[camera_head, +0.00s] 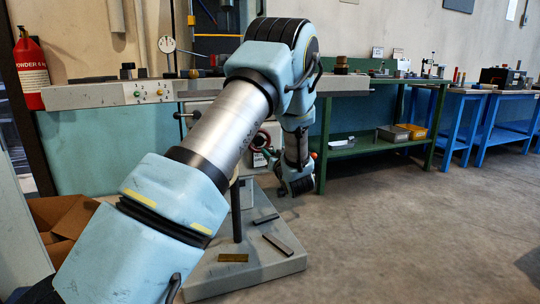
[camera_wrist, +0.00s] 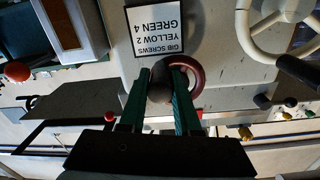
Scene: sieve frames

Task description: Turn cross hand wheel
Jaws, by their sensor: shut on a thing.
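A dark red ring-shaped hand wheel (camera_wrist: 196,77) shows in part in the wrist view, beside a white label (camera_wrist: 156,28) on the grey machine. A dark rounded knob (camera_wrist: 159,86) stands in front of it. My gripper (camera_wrist: 161,84), with two green fingers, is shut on this knob, one finger on each side. The fingers and knob hide part of the wheel, so I cannot see how the knob joins it.
A red button (camera_wrist: 18,71) is at the left. In the head view, loose flat pieces (camera_head: 277,243) lie on the machine's base; a green bench (camera_head: 362,146) stands right.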

